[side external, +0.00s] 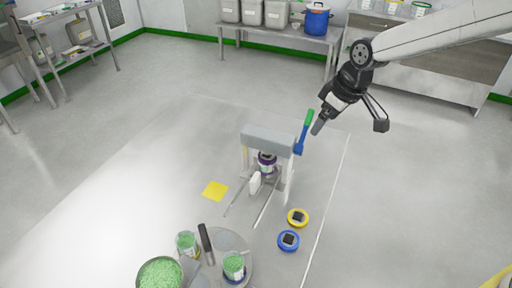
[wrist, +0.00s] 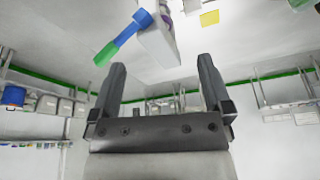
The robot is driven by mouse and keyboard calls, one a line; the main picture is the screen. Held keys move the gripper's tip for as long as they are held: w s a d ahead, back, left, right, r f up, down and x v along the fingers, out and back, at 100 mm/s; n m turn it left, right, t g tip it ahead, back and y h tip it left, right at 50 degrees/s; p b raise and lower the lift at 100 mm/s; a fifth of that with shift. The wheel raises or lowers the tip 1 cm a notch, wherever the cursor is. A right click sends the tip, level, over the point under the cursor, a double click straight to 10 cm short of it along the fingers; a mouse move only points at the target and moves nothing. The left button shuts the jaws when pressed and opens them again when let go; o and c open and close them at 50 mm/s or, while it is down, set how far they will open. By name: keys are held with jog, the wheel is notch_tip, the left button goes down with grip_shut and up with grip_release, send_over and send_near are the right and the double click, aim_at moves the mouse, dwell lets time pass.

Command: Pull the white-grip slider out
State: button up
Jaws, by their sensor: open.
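The white grip (side external: 255,183) of the slider sits low at the front of a small grey-topped stand (side external: 268,140), between two thin rails that reach forward along the floor. A jar with a purple band (side external: 267,163) stands under the stand's top, just behind the grip. My gripper (side external: 318,126) is in the air to the right of the stand, apart from it and from the grip. In the wrist view its two fingers (wrist: 161,62) are spread with nothing between them. The stand (wrist: 160,44) shows beyond the fingers there; I cannot make out the white grip in that view.
A blue and green handled tool (side external: 305,132) stands at the stand's right side, close to my gripper. A yellow square (side external: 215,190), a yellow disc (side external: 298,217) and a blue disc (side external: 288,240) lie nearby. Green-filled containers (side external: 234,265) stand in front. Floor right of the discs is clear.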

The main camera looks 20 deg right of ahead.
jog(key=w+a+f+n+y, duration=0.1)
jog(key=w+a+n, duration=0.15)
jog(key=a, duration=0.35)
jog(key=w+a+f+n, duration=0.1)
jog(key=w+a, duration=0.3)
jog(key=a, duration=0.1)
send_over(257, 177)
jog(key=s+d, duration=0.2)
notch_tip(257, 177, down, 15)
jog(key=shift+w+a, duration=0.15)
jog(key=shift+f, duration=0.1)
jog(key=shift+x, duration=3.75)
jog(key=shift+a, duration=0.15)
grip_shut()
